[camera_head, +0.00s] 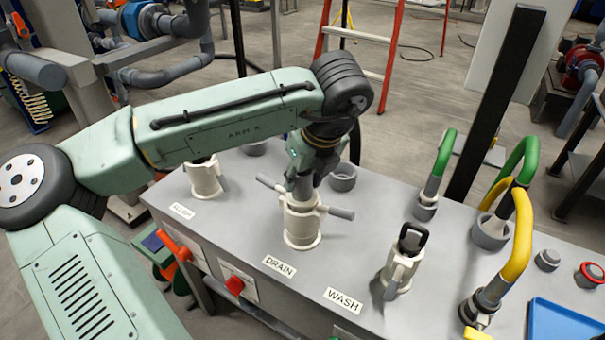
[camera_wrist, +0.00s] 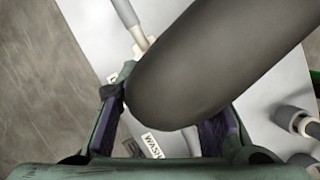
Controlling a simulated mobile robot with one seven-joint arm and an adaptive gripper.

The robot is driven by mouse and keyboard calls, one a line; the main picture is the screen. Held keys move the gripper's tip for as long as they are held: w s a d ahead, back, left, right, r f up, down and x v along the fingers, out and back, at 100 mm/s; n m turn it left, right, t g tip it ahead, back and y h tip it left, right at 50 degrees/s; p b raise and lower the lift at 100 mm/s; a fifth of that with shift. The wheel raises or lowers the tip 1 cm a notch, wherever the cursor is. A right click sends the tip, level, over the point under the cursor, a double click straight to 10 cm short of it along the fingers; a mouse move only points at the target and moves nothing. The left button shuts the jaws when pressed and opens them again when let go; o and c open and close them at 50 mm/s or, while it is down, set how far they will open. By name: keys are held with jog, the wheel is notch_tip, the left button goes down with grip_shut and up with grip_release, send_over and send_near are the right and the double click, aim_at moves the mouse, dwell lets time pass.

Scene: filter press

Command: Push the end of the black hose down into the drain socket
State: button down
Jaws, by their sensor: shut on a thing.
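The white drain socket (camera_head: 301,228) stands on the grey bench top behind the DRAIN label, with a grey-tipped lever out to each side. My gripper (camera_head: 303,172) is just above its mouth, pointing down. A grey hose end (camera_head: 304,190) shows below the fingers at the socket's mouth; how deep it sits cannot be told. In the wrist view the thick dark hose (camera_wrist: 215,60) crosses from upper right to between the fingers of my gripper (camera_wrist: 160,120), which are shut on it. It hides most of the socket there.
The white wash socket (camera_head: 398,275) with a black handle stands to the right, another white socket (camera_head: 205,180) to the left. Green and yellow hoses (camera_head: 517,235) arch at the right, near a blue tray (camera_head: 565,322). An empty grey ring (camera_head: 343,177) stands behind the drain socket.

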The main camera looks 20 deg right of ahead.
jog(key=shift+f, duration=0.1)
jog(key=c, duration=1)
grip_release()
jog(key=shift+c, duration=0.2)
jog(key=v, duration=1.2)
